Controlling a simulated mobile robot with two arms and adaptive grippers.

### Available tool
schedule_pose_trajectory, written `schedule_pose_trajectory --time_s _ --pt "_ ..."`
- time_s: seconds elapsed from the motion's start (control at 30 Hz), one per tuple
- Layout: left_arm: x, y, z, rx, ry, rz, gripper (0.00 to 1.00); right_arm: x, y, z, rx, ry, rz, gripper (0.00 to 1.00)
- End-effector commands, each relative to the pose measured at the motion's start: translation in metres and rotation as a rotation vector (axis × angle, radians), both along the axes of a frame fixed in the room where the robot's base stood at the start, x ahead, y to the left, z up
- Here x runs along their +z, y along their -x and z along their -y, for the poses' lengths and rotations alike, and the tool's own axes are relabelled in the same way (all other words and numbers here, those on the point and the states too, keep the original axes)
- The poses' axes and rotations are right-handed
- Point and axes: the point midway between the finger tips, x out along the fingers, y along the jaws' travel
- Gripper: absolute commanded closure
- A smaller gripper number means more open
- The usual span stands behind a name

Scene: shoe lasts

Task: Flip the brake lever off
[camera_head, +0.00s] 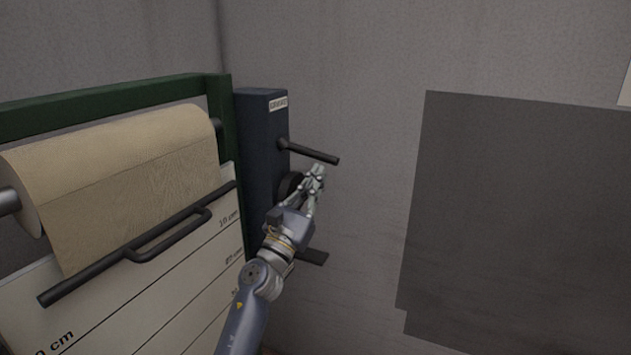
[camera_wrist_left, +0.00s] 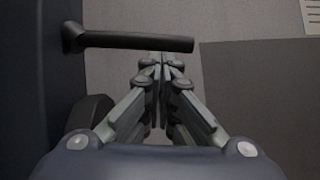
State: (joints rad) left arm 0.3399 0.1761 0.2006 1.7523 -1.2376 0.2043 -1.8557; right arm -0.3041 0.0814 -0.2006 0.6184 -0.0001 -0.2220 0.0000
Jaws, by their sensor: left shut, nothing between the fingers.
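The brake lever (camera_head: 312,152) is a dark bar that sticks out to the right from a dark blue box (camera_head: 262,140) with a small white label. In the left wrist view the lever (camera_wrist_left: 135,41) runs across the top, from its pivot at the left to just above my fingertips. My left gripper (camera_head: 318,170) is shut and empty, just below the lever's outer half. In the left wrist view the closed fingertips (camera_wrist_left: 161,60) lie close to the lever's free end; I cannot tell whether they touch it. My right gripper is not in view.
A round black part (camera_head: 289,186) sits on the box behind my gripper, with a dark flat piece (camera_head: 313,257) lower down. A brown paper roll (camera_head: 125,165) in a green frame (camera_head: 110,97) with a black bar stands left. A grey panel (camera_head: 520,220) is at right.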

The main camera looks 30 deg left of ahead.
Motion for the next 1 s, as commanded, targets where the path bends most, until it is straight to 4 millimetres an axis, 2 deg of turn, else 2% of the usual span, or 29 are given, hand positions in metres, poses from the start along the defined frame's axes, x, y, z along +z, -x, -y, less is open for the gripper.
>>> schedule_pose_trajectory --time_s 0.67,1.0 --pt "0.013 0.000 0.008 -0.001 0.116 0.008 1.00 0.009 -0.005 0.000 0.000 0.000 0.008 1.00" --pt "0.034 -0.001 0.017 -0.003 0.272 0.018 1.00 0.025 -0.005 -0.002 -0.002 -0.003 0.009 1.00"
